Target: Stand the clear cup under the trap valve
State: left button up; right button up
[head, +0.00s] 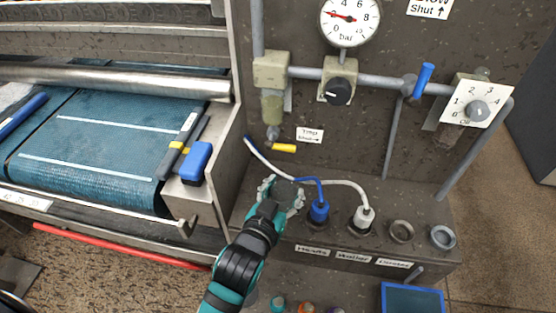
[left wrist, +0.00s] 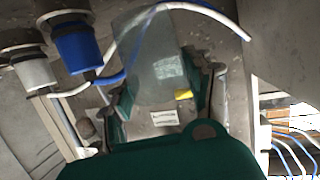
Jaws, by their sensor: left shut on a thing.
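My left gripper (head: 281,194) is shut on the clear cup, just below the trap valve and above the ledge of the panel. In the left wrist view the clear cup (left wrist: 150,62) is a see-through grey shape between the fingers of the left gripper (left wrist: 165,95). In the head view the cup is hard to make out among the fingers. The trap valve (head: 272,132) hangs under a beige filter body and has a yellow lever (head: 284,148). The yellow lever also shows in the left wrist view (left wrist: 184,95). I cannot tell whether the cup touches the ledge.
A blue plug (head: 319,211) and a white plug (head: 364,217) with hoses stand on the ledge, close right of the gripper. A blue-handled tool (head: 196,163) lies on the machine's edge at left. A gauge (head: 349,18) is above.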

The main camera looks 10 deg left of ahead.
pick_arm(q)
jog(key=w+a, duration=0.1)
jog(key=w, duration=0.3)
jog(key=w+a+f+p, duration=0.1)
jog(key=w+a, duration=0.1)
jog(key=w, duration=0.3)
jog(key=w+a, duration=0.2)
jog(key=w, duration=0.2)
jog(key=shift+w+f+p, duration=0.2)
jog(key=shift+p, duration=0.1)
notch_tip(320, 180, down, 3)
jog(key=shift+a+r, duration=0.1)
jog(key=shift+f, duration=0.35)
jog(key=shift+f, duration=0.1)
jog(key=o, duration=1.1)
jog(key=shift+r, duration=0.2)
jog(key=v, duration=1.2)
